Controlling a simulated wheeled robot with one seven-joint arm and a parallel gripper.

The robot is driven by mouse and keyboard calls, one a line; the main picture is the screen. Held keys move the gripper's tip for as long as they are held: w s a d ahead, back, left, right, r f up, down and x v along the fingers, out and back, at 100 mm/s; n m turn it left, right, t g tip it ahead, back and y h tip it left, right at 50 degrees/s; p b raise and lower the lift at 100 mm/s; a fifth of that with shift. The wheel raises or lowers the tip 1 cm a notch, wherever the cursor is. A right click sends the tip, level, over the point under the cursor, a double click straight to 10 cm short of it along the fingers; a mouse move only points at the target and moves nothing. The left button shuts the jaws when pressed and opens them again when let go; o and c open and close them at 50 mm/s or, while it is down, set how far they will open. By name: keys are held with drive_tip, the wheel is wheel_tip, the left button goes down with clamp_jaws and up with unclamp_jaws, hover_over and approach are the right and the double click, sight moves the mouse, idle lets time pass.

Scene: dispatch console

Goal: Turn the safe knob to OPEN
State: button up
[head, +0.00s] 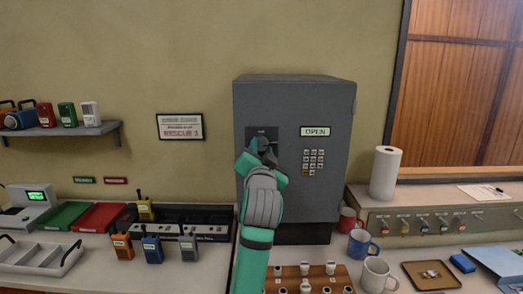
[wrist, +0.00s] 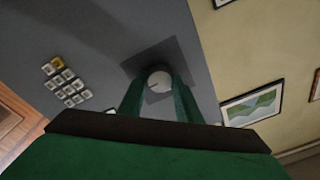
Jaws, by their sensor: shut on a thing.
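The grey safe (head: 330,185) stands upright on the counter against the wall, with its door closed. Its knob sits on a dark square plate (head: 253,131) at the upper left of the door. My gripper (head: 262,148) is at this plate and hides most of the knob in the head view. In the wrist view the round pale knob (wrist: 159,80) lies between the two green fingers of my gripper (wrist: 160,88), which are shut on its sides. I cannot tell which mark the knob points to. A sign reading OPEN (head: 315,131) is right of the knob.
A keypad (head: 313,160) is on the door below the sign. Mugs (head: 361,244) and a paper towel roll (head: 385,174) stand right of the safe. Radios (head: 152,249) and trays are at the left. A rack of pale knobs (head: 309,280) is below the safe.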

drive_tip(key=shift+r, duration=0.15)
drive_tip(key=o, duration=1)
drive_tip(key=shift+o, duration=0.2)
drive_tip(key=s+f, duration=0.1)
drive_tip(key=s, duration=0.9)
drive_tip(key=shift+s+f, duration=0.15)
drive_tip(key=shift+s, duration=0.25)
